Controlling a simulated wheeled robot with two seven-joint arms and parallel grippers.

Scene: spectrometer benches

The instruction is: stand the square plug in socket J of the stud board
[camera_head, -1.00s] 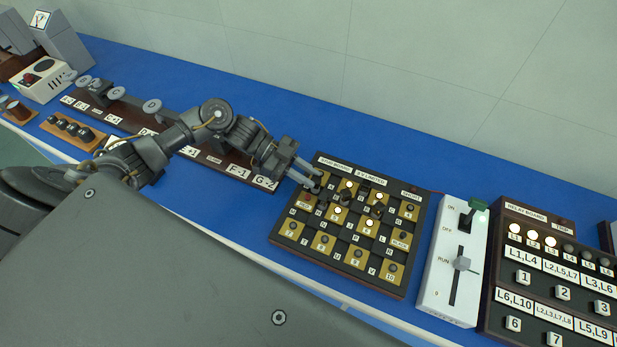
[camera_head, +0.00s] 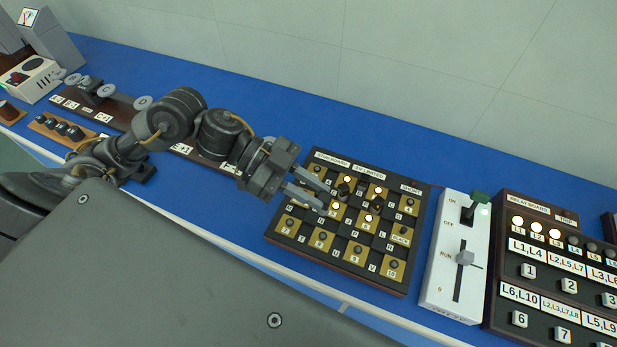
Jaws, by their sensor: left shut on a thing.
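The stud board (camera_head: 292,250) is a dark board with brass squares, dark sockets and small letter and number labels. My left gripper (camera_head: 325,200) reaches over its left part from the upper left. Its two grey fingers are closed on a small dark thing, likely the square plug, which is mostly hidden between the fingertips. I cannot tell whether it touches the board. My right gripper is not in view.
Several studs on the board glow white. A white switch panel (camera_head: 437,285) with a green-topped lever stands right of it, then a relay board (camera_head: 510,290) with numbered buttons. A labelled dark rail (camera_head: 118,117) lies left behind my arm. Blue bench top (camera_head: 270,115) is clear behind the board.

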